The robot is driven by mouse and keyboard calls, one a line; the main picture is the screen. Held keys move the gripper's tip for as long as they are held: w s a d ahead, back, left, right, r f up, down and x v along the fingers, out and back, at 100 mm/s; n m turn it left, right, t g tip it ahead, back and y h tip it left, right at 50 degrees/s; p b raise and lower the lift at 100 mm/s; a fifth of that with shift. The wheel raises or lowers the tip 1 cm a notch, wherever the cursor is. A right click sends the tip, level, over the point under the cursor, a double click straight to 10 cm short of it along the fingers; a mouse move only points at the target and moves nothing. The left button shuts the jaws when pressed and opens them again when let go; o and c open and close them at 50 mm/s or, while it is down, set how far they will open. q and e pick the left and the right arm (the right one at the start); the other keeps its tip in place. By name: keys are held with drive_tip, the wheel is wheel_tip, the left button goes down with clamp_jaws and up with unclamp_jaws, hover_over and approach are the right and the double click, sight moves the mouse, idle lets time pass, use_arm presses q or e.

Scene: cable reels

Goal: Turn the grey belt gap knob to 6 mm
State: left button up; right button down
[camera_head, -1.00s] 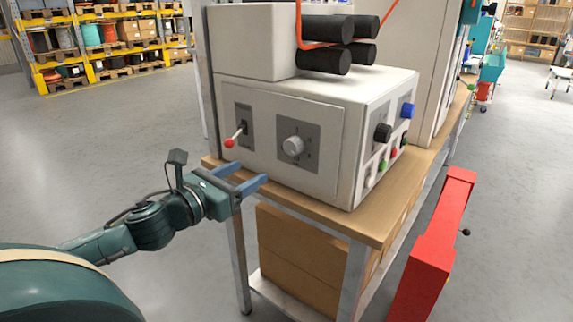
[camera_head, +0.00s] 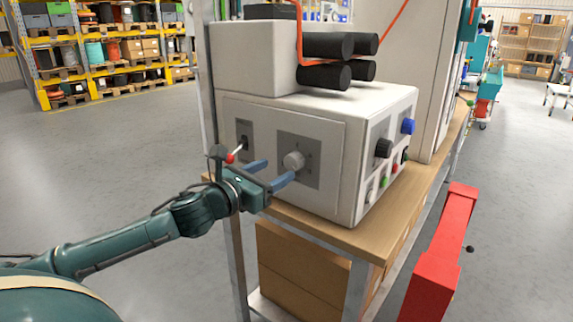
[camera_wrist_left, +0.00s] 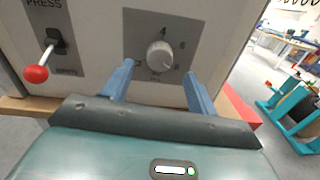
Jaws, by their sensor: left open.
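The grey belt gap knob (camera_head: 293,161) sits on a dark grey plate on the front of the white machine (camera_head: 235,180). In the left wrist view the knob (camera_wrist_left: 160,54) shows close up, with a 4 printed above it and further marks at its right. I cannot read its setting. My left gripper (camera_head: 272,173) is open and empty, just in front of the knob and a little below. In the left wrist view its two blue fingers (camera_wrist_left: 158,70) stand left and right of the knob's lower side, apart from it. My right gripper is not in view.
A red-tipped lever (camera_head: 231,158) on the same front is close to my left gripper. Black and blue knobs and coloured buttons are on the machine's right side. The machine stands on a wooden bench (camera_head: 345,236). A red post (camera_head: 440,260) stands at the right.

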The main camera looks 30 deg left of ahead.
sight(290, 162)
use_arm(q)
drive_tip(key=w, duration=0.4)
drive_tip(key=shift+w+d+r+p, duration=0.1)
drive_tip(key=shift+w+d+p, duration=0.15)
drive_tip(key=shift+p, duration=0.15)
drive_tip(key=shift+w+d, duration=0.1)
drive_tip(key=shift+w, duration=0.3)
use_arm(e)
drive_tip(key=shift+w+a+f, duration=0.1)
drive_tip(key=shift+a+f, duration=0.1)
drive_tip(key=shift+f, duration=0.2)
use_arm(q)
drive_tip(key=c, duration=1)
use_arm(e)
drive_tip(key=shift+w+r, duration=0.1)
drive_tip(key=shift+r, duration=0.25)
